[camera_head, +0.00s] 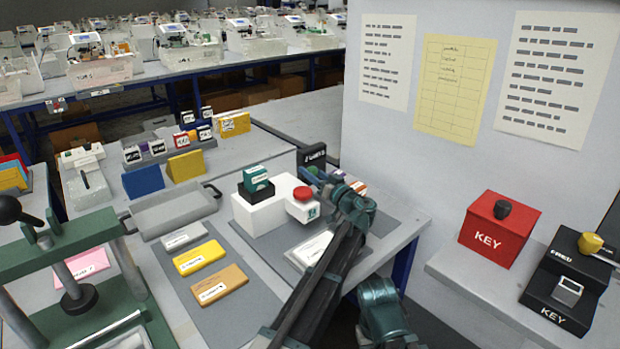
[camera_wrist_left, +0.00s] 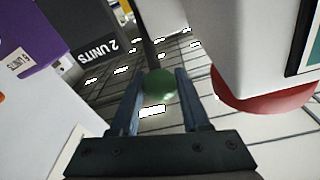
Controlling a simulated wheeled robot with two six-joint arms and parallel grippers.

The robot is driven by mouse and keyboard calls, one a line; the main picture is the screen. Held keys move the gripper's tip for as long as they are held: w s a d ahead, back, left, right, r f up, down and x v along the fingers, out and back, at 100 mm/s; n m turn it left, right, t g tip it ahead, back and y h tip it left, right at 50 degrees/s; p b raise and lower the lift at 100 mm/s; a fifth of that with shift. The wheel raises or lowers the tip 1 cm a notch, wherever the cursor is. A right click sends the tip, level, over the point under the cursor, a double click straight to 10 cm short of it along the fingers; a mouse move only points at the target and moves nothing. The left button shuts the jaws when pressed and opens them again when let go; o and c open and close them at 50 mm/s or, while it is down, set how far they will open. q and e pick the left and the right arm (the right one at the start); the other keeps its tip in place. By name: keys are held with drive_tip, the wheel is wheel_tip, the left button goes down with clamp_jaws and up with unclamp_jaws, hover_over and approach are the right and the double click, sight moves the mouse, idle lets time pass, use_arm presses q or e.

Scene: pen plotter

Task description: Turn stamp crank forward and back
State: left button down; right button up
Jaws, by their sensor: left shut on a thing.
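The stamp machine (camera_head: 262,214) is a white block on a grey mat, with a green-labelled block on a black holder and a red dome (camera_head: 303,193) at its right. The red dome (camera_wrist_left: 262,98) also shows in the left wrist view. The stamp crank's green ball knob (camera_wrist_left: 158,85), on a dark rod, sits between the fingers of my left gripper (camera_wrist_left: 160,100), which is shut on it. In the head view my left gripper (camera_head: 318,178) is beside the machine's right side, and its wrist hides the crank. My right gripper is not in view.
A black block marked 2 UNITS (camera_head: 311,157) stands close behind my left gripper. A green press (camera_head: 70,270) stands at the left, near a grey tray (camera_head: 172,208). Yellow (camera_head: 199,257) and tan (camera_head: 219,285) cards lie on the mat. A red KEY box (camera_head: 495,235) sits on the right ledge.

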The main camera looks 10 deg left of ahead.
use_arm(q)
drive_tip(key=shift+s+f, duration=0.1)
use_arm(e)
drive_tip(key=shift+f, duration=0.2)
use_arm(q)
drive_tip(key=shift+c, duration=1.9)
unclamp_jaws()
drive_tip(key=shift+d, duration=0.1)
